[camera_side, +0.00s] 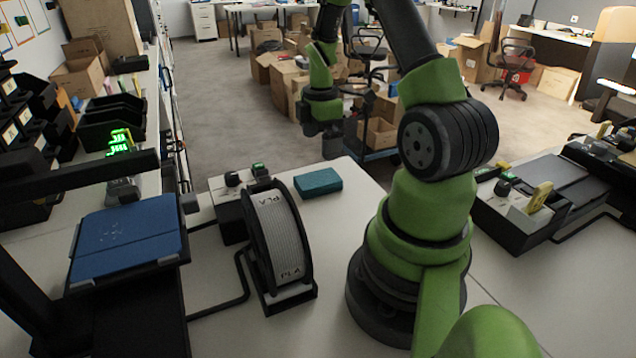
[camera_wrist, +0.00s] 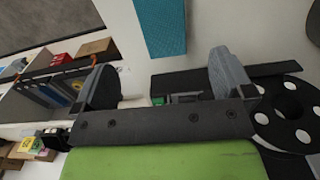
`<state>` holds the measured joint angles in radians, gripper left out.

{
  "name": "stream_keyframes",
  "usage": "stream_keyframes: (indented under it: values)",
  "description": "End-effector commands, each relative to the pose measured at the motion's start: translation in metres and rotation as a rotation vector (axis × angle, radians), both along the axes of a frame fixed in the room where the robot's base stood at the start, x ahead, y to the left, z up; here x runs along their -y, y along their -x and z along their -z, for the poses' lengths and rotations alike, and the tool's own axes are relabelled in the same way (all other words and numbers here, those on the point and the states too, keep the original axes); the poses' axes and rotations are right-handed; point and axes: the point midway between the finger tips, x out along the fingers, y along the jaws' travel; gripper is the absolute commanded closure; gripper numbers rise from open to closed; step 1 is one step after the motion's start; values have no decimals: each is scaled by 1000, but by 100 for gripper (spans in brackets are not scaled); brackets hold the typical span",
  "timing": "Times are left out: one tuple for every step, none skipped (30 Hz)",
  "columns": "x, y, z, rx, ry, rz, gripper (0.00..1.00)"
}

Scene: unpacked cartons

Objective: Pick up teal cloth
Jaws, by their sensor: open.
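The teal cloth (camera_side: 318,182) is a small folded block lying flat on the white table, near its back edge in the side view. In the wrist view the teal cloth (camera_wrist: 162,26) shows at the top, cut off by the frame edge, beyond the fingers. My gripper (camera_wrist: 160,82) has its two grey fingers spread wide with nothing between them. In the side view my gripper (camera_side: 332,145) hangs above and behind the cloth, apart from it; its fingers are small and dark there.
A spool marked PLA (camera_side: 278,238) stands in a black holder left of my arm's base. A printer with a blue bed (camera_side: 128,240) is at the left. Another machine (camera_side: 530,200) is at the right. The white table around the cloth is mostly clear.

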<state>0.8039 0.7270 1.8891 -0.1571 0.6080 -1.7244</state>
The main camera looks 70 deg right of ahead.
Motion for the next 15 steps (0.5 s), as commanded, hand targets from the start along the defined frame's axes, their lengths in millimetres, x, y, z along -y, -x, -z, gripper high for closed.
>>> stream_keyframes:
  values:
    - [-1,1,9,-4,-4,-1,1]
    - [-1,1,14,-5,-5,-1,1]
    - [-2,1,20,-4,-6,-1,1]
    - [-1,1,24,-3,-5,-1,1]
    - [-2,1,28,-4,-4,-1,1]
    - [-2,0,33,-3,-4,0,1]
    - [-2,0,35,-3,-3,0,1]
    - [-2,0,37,-3,-3,1,1]
    - [-2,0,40,-1,-3,0,1]
    - [-2,0,42,-1,-3,0,1]
    - [-3,0,44,-2,-4,0,1]
    - [-4,-1,49,-2,-4,0,1]
    - [-5,-1,53,-3,-5,1,1]
    - [-7,-1,58,-3,-5,0,1]
    - [-9,-2,65,-5,-5,-1,1]
